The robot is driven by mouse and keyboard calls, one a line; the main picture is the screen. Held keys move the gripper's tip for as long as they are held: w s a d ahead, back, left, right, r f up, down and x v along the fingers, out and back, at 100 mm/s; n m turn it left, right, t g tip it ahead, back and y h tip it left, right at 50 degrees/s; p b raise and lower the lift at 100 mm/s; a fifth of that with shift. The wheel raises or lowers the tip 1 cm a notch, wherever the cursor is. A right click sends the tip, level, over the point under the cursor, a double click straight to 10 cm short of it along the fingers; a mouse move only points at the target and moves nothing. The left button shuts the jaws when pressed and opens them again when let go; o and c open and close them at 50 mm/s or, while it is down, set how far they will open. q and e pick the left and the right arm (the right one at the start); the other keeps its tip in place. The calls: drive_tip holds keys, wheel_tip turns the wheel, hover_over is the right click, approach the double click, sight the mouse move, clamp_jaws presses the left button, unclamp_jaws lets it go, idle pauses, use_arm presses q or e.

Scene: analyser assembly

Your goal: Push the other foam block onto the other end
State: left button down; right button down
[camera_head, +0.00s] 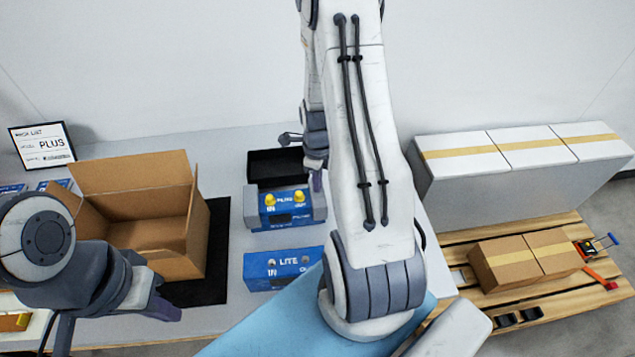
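A blue PLUS analyser (284,213) with two yellow knobs stands on the table. A grey block (251,208), apparently foam, sits against its left end. Another grey block (319,207) is at its right end; I cannot tell whether it is fully seated. My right gripper (317,182) points down at that right block, close above or touching it; its finger gap is not clear. My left gripper (162,307) is over the table's front left, in front of the carton, with nothing visible in it; its opening is hard to judge.
An open cardboard carton (146,235) stands on a black mat (216,262) at left. A black tray (274,164) is behind the analyser. A blue LITE unit (282,268) is in front. A pallet (460,250) with boxes is at right. My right arm hides the table's middle right.

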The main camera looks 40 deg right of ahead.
drive_tip(key=shift+r+p, duration=2)
drive_tip(key=shift+r, duration=0.6)
drive_tip(key=a+r+n+b, duration=0.1)
drive_tip(key=a+r+n, duration=0.2)
drive_tip(key=a+n, duration=0.35)
drive_tip(key=s+a+r+n+b, duration=0.1)
drive_tip(key=a+r+n, duration=0.2)
drive_tip(key=a+n, duration=0.3)
drive_tip(key=a+r+n+b, duration=0.2)
drive_tip(key=a+r+n, duration=0.1)
drive_tip(key=a+n, duration=0.3)
drive_tip(key=s+a+r+n+b, duration=0.1)
drive_tip(key=s+a+r+n, duration=0.1)
drive_tip(key=s+a+n, duration=0.4)
drive_tip(key=s+a+r+n+y+b, duration=0.1)
drive_tip(key=s+a+r+n, duration=0.1)
drive_tip(key=s+a+n, duration=0.3)
drive_tip(key=s+n, duration=0.4)
drive_tip(key=n, duration=0.4)
drive_tip(key=shift+s+a+b, duration=0.2)
drive_tip(key=shift+a+b, duration=0.1)
drive_tip(key=shift+a, duration=0.1)
